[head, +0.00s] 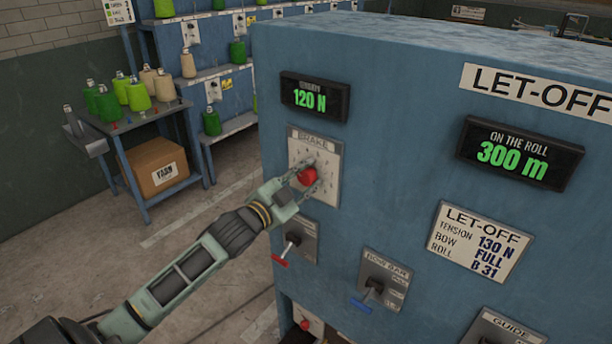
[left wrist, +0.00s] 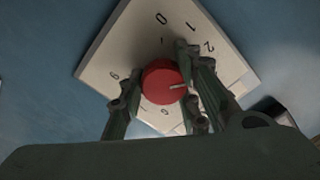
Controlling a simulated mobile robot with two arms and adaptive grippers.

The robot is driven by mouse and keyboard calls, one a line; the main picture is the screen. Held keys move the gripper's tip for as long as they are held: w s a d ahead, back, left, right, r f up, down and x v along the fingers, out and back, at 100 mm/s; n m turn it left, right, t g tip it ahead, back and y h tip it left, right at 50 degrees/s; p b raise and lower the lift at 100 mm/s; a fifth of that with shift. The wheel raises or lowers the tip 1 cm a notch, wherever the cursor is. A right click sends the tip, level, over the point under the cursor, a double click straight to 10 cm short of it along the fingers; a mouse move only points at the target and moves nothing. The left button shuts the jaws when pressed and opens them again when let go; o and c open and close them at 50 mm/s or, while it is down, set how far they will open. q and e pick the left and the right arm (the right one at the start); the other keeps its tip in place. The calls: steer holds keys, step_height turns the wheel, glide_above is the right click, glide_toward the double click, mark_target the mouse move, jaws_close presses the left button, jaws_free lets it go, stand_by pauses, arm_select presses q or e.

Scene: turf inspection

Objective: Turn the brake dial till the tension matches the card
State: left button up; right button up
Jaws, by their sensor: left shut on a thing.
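The red brake dial (head: 307,176) sits on its white brake plate (head: 327,155) on the blue machine. My left gripper (head: 306,180) is shut on the dial, one finger on each side. In the left wrist view the dial (left wrist: 165,82) shows a pale pointer mark, with numbers around it on the plate (left wrist: 125,45); some numbers are hidden by my fingers. The tension display (head: 312,98) reads 120 N in green. The let-off card (head: 479,243) reads tension 130 N, bow full, roll B 31. My right gripper is not in view.
Below the dial are a red-handled lever (head: 285,252) and a blue-handled lever (head: 368,294) on the same panel. A display (head: 519,154) reads 300 m on the roll. A table (head: 150,118) with yarn cones stands at left; the floor between is clear.

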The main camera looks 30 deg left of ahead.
arm_select(q)
steer(key=shift+d+f, duration=0.15)
steer(key=shift+f, duration=0.3)
steer(key=o, duration=1.1)
steer(key=shift+d+r, duration=0.1)
steer(key=shift+r, duration=0.1)
steer(key=s+a, duration=0.1)
steer(key=s, duration=1.1)
